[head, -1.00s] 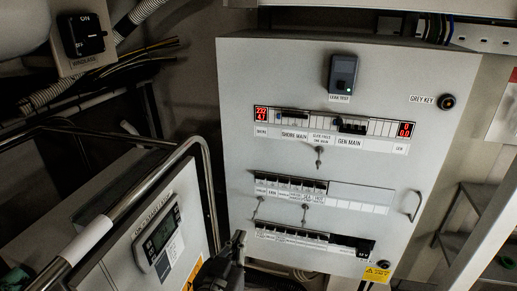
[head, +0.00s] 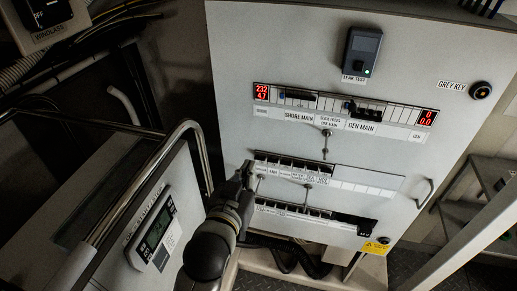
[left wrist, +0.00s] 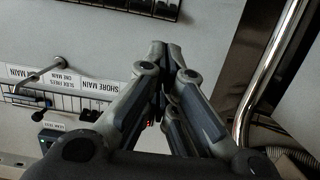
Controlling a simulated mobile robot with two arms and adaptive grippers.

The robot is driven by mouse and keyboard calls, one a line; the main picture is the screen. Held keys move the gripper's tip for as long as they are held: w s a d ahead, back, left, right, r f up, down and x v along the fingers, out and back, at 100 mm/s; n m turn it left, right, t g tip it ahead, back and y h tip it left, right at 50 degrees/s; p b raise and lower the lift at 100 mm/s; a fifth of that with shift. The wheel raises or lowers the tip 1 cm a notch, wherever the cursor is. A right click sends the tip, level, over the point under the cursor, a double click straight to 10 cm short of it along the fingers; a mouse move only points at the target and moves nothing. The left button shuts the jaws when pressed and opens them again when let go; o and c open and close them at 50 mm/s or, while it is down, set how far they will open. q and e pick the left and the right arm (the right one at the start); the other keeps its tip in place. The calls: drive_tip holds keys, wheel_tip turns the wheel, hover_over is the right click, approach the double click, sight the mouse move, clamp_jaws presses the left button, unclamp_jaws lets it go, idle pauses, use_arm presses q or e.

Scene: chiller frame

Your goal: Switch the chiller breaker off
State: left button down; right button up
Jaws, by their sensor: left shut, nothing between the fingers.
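The breaker panel is a large grey cabinet door (head: 228,75) with three breaker rows. The middle row (head: 296,163) and the lower row (head: 290,207) hold several small breakers; I cannot read which label is the chiller's. My left gripper (head: 246,170) is shut and empty, in front of the left ends of these rows and hiding part of them. Whether it touches the panel I cannot tell. In the left wrist view its closed fingertips (left wrist: 170,47) point at the grey door, below a row of dark breakers (left wrist: 140,8). My right gripper is not in view.
The top row carries the shore main label (head: 299,116) and gen main label (head: 361,127). A thin metal latch (head: 326,143) sticks out below it. A door handle (head: 425,193) is at right. A bent metal rail (head: 190,127) stands left of the panel.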

sight(262, 145)
use_arm(q)
drive_tip(key=p+x, duration=0.2)
drive_tip(key=x, duration=0.8)
drive_tip(key=shift+w, duration=0.15)
